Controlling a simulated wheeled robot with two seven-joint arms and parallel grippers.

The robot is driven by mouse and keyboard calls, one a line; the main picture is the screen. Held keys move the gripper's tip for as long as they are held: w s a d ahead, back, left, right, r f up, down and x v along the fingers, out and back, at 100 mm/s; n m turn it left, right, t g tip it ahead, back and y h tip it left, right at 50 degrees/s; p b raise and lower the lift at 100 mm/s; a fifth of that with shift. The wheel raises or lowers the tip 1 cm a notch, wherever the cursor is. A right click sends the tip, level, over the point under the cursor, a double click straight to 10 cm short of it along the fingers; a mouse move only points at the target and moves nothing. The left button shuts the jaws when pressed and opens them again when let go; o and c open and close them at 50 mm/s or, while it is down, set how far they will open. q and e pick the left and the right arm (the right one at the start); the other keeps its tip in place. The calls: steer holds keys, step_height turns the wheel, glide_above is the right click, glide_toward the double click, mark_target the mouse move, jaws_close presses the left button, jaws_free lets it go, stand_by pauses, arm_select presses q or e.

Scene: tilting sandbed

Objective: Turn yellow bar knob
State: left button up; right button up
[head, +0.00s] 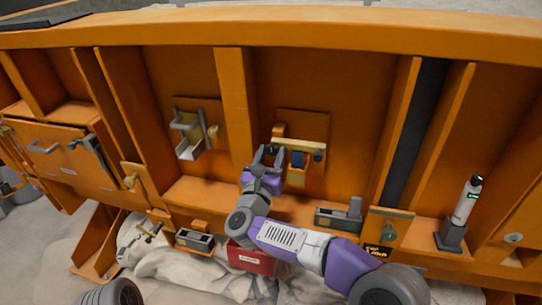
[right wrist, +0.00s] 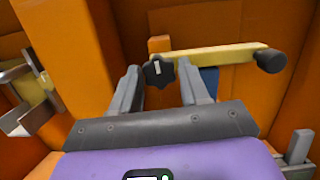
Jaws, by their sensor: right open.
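The yellow bar (head: 301,145) is mounted on an orange plate on the orange panel wall. In the right wrist view the yellow bar (right wrist: 222,56) runs across the top, with a black lobed knob (right wrist: 158,71) at its left end and a dark rounded handle (right wrist: 270,61) at its right end. My right gripper (head: 270,151) is open at the bar's left end. In the right wrist view its two fingers (right wrist: 162,82) stand either side of the black knob, with gaps visible; contact cannot be told. My left gripper is not in view.
A grey latch bracket (head: 187,134) is on the panel to the left. An orange vertical rib (head: 236,110) stands close left of my gripper. Below are a grey block fixture (head: 339,217) and a red box (head: 250,259). A white cylinder (head: 467,200) stands at right.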

steer(key=v, duration=0.7)
steer(key=shift+s, duration=0.3)
steer(key=shift+f, duration=0.1)
